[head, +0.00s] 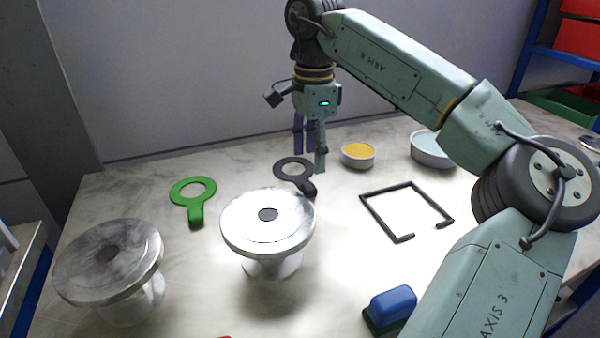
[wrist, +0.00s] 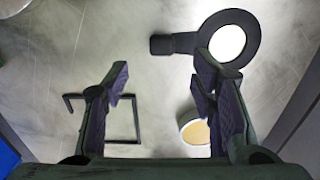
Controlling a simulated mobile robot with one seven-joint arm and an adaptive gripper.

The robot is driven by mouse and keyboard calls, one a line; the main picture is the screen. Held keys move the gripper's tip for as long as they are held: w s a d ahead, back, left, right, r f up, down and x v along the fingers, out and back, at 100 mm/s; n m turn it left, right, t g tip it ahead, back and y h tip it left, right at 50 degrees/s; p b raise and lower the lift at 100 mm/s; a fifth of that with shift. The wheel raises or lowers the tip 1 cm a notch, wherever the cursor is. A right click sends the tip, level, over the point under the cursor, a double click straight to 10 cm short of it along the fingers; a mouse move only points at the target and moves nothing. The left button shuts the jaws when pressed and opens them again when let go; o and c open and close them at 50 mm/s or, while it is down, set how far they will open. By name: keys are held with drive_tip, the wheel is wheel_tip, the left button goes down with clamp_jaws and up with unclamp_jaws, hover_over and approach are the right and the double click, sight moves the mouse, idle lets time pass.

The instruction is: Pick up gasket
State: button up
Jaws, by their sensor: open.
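A dark ring-shaped gasket with a tab (head: 307,188) lies flat on the table, just behind the middle flanged vessel. In the wrist view the dark gasket (wrist: 185,43) is at the upper right, its tab pointing left. A green ring-shaped gasket with a tab (head: 196,214) lies farther left in the head view. The task does not say which colour. My gripper (head: 310,160) points down above the table near the dark gasket. In the wrist view my gripper (wrist: 163,78) has its fingers apart with nothing between them; the dark gasket's ring is beyond the right finger.
The middle flanged vessel (head: 255,228) stands in front of the dark gasket; another flanged vessel (head: 130,275) is at the left. A dark open frame (head: 367,210), a yellow-filled dish (head: 358,160), a pale round dish (head: 432,155) and a blue block (head: 392,303) lie to the right.

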sight(310, 185)
wheel_tip(310, 185, down, 8)
drive_tip(key=shift+a+r+p, duration=0.15)
drive_tip(key=shift+r+p, duration=0.1)
drive_tip(key=shift+p, duration=0.4)
drive_tip(key=shift+c, duration=0.3)
clamp_jaws()
